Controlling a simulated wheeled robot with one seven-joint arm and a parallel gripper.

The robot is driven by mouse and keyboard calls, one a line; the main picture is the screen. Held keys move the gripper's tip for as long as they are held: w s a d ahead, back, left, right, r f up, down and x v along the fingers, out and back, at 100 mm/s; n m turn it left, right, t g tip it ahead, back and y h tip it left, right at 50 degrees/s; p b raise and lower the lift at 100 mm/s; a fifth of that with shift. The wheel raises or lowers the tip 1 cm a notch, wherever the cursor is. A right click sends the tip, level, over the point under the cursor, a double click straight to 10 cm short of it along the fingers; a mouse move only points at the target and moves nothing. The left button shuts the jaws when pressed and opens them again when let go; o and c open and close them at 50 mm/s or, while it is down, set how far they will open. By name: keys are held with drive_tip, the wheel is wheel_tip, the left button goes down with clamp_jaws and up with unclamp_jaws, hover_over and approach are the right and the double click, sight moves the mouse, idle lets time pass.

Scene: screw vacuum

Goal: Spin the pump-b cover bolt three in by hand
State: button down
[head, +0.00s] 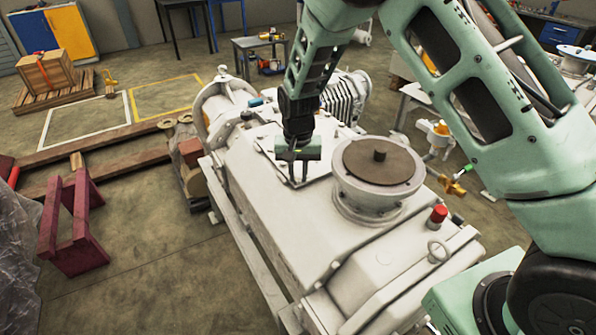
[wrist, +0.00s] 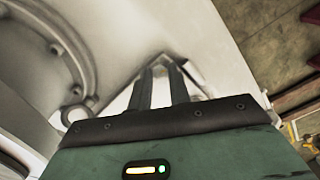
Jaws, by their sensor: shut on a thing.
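The pump (head: 265,225) is a large off-white machine lying across the middle of the head view. A flat cover plate (head: 262,130) lies on its top, with a corner under my gripper. My gripper (head: 298,181) points down at the cover, left of the round port. In the wrist view my two dark fingers (wrist: 161,72) are close together, with their tips at the pale cover corner. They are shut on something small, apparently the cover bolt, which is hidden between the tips. I cannot make out its thread or how deep it sits.
A raised round port with a brown disc (head: 380,160) stands right of my gripper. A red cap (head: 438,214) and a lifting ring (head: 437,251) are on the pump's near right. A ribbed motor (head: 345,95) is behind. Open floor (head: 150,250) lies to the left.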

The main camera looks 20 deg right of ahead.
sight(298, 179)
drive_tip(key=m, duration=0.3)
drive_tip(key=shift+w+r+m+p, duration=0.15)
drive_tip(key=shift+r+m+p, duration=0.1)
drive_tip(key=shift+m+p, duration=0.15)
drive_tip(key=m+p, duration=0.1)
drive_tip(key=m, duration=0.2)
drive_tip(key=shift+m, duration=0.3)
drive_tip(key=m+p, duration=0.1)
drive_tip(key=m, duration=0.2)
drive_tip(key=shift+m, duration=0.3)
drive_tip(key=shift+m+p, duration=0.9)
drive_tip(key=shift+m, duration=1)
drive_tip(key=c, duration=1.3)
unclamp_jaws()
drive_tip(key=shift+f, duration=0.1)
wheel_tip(298, 179, up, 17)
drive_tip(key=b, duration=0.2)
drive_tip(key=shift+r+b, duration=0.2)
drive_tip(key=shift+b, duration=0.1)
